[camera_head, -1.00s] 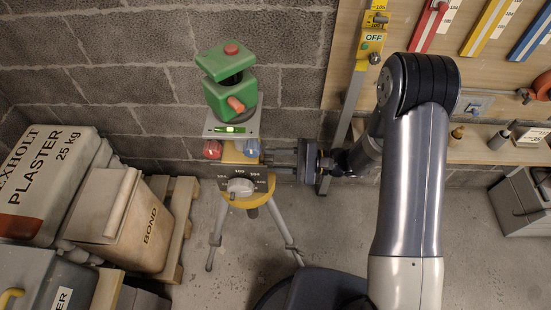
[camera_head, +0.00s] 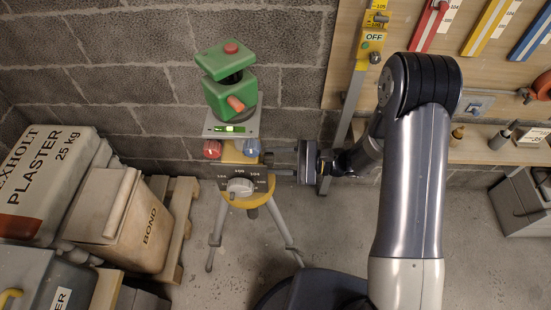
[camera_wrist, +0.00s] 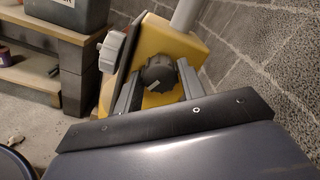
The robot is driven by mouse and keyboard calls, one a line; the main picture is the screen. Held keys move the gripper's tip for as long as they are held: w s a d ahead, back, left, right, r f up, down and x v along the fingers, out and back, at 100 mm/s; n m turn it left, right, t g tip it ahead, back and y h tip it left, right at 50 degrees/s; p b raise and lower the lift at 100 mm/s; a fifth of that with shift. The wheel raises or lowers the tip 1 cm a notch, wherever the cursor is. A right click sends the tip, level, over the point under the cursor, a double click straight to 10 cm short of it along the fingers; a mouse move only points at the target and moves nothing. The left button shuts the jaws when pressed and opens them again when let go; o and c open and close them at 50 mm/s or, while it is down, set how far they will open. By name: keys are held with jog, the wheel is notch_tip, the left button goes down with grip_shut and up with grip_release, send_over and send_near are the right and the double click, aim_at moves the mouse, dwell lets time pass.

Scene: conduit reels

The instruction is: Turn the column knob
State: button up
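The column knob (camera_wrist: 158,73) is a black ribbed knob with a pale pointer line, on the side of the yellow tripod head (camera_wrist: 170,44). In the wrist view it sits between the two grey fingers of my gripper (camera_wrist: 160,80). The fingers look open, with a narrow gap on the right; contact on the left is unclear. In the head view my gripper (camera_head: 285,172) points left at the right side of the tripod head, and a small dark part of the knob (camera_head: 268,158) shows there. A grey dial knob (camera_head: 240,187) sits on the numbered front plate.
A green instrument (camera_head: 230,85) stands on top, above a plate with a green bubble level (camera_head: 229,128). Red (camera_head: 212,149) and blue (camera_head: 251,147) knobs sit below it. A block wall stands close behind.

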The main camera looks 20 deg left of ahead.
jog(key=o, duration=0.3)
jog(key=v, duration=1)
jog(key=shift+d+b, duration=0.4)
jog(key=shift+b, duration=0.05)
jog(key=shift+w, duration=0.1)
jog(key=p+x, duration=0.1)
jog(key=x, duration=1)
jog(key=shift+w+n, duration=0.1)
jog(key=shift+n, duration=0.6)
jog(key=shift+d, duration=0.1)
jog(key=shift+m, duration=0.3)
